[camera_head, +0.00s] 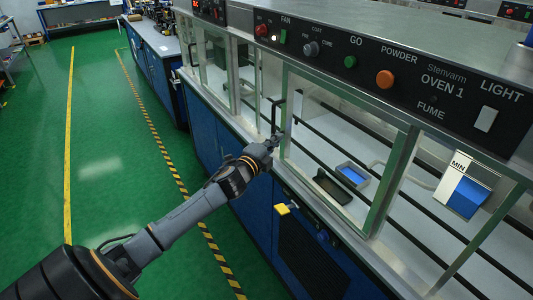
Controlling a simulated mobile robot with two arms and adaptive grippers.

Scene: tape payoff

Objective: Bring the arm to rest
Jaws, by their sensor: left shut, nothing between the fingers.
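My left arm reaches in from the lower left, and its gripper (277,139) is at the front of the oven cabinet. The gripper is small in the view and looks shut, with nothing seen between its fingers. It is close to a dark vertical door handle (274,115); I cannot tell whether it touches it. My right gripper is not in view.
The control panel (400,65) with knobs and buttons runs above the glazed front. Inside lie a dark tray (332,187) and a blue-filled tray (352,174). A yellow tag (282,209) sticks out below. Green floor (100,150) at left is open.

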